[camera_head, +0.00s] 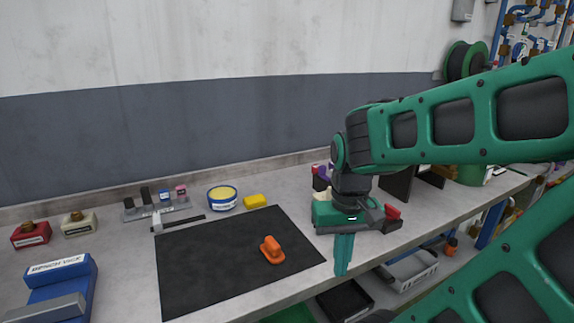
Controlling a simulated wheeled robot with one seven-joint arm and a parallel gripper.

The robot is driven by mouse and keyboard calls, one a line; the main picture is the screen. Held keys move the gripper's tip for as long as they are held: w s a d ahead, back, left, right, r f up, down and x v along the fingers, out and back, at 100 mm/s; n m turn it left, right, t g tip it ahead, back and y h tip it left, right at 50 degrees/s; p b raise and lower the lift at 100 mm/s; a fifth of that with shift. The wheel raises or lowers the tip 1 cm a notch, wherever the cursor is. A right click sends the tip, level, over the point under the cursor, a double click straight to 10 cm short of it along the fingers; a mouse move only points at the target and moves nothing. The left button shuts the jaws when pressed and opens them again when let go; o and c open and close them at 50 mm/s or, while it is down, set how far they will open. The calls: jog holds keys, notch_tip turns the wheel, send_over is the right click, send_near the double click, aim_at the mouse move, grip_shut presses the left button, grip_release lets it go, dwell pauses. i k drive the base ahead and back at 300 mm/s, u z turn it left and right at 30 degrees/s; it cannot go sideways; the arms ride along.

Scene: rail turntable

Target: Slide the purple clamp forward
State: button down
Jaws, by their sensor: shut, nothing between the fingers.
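A small purple part (325,172), which looks like the purple clamp, shows just left of my wrist at the back of the bench. It is mostly hidden by my arm, with dark, red and pale parts close around it. My gripper (342,272) points down at the bench's front edge, its teal fingers together and empty. In the picture it lies below and a little right of the purple part, apart from it. A green body with red-tipped parts (393,211) shows around my wrist; I cannot tell how much of it belongs to the fixture.
A black mat (215,262) with an orange handled tool (271,250) lies to the left. A yellow block (255,201), a round tin (222,197) and a blue bench vise (60,280) stand around it. A grey bin (408,270) sits below the bench.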

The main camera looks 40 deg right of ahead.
aim_at(322, 169)
jog(key=k, duration=0.95)
jog(key=z, duration=0.8)
jog(key=i, duration=0.7)
